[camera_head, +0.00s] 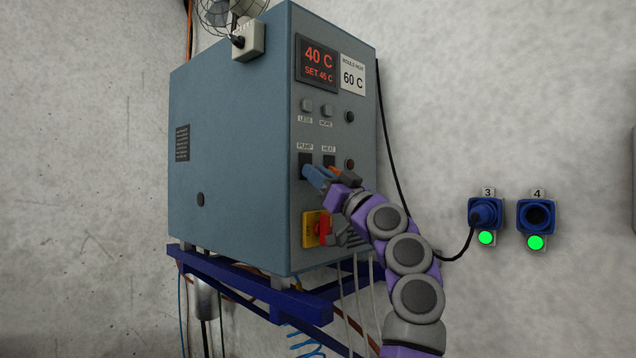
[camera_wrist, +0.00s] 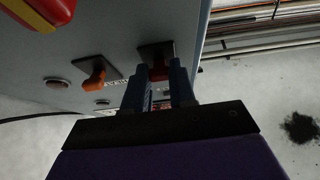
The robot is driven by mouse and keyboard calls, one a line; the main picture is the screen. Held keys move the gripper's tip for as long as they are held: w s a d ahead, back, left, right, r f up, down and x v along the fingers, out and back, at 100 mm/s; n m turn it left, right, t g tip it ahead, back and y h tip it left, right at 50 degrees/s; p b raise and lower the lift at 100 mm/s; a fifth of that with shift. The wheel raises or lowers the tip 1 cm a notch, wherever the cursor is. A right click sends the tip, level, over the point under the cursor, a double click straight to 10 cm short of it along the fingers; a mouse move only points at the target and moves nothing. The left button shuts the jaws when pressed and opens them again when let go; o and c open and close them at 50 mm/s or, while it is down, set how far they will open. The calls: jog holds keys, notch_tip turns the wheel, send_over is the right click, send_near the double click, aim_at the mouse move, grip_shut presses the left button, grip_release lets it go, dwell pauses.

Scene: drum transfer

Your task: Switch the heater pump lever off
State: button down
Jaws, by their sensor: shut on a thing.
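The heater (camera_head: 235,130) is a blue-grey box on a wall bracket in the head view. Its pump switch has a dark plate (camera_head: 305,160) under the label PUMP; its lever is hidden there by my blue fingers. My gripper (camera_head: 312,175) is at this plate.
A red and yellow main switch (camera_head: 318,229) sits below on the heater front. The display (camera_head: 318,62) reads 40 C, set 45 C. Wall sockets 3 (camera_head: 485,213) and 4 (camera_head: 536,214) are at the right, with a cable plugged into 3. A fan (camera_head: 230,14) is on top.

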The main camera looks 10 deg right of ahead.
jog(key=shift+f+t, duration=0.1)
jog(key=shift+t, duration=0.2)
jog(key=c, duration=0.9)
grip_release()
jog(key=b+v, duration=0.4)
jog(key=v, duration=1.3)
jog(key=shift+d+f+b, duration=0.2)
jog(key=shift+f+b, duration=0.05)
jog(key=shift+b, duration=0.15)
jog(key=shift+w, duration=0.1)
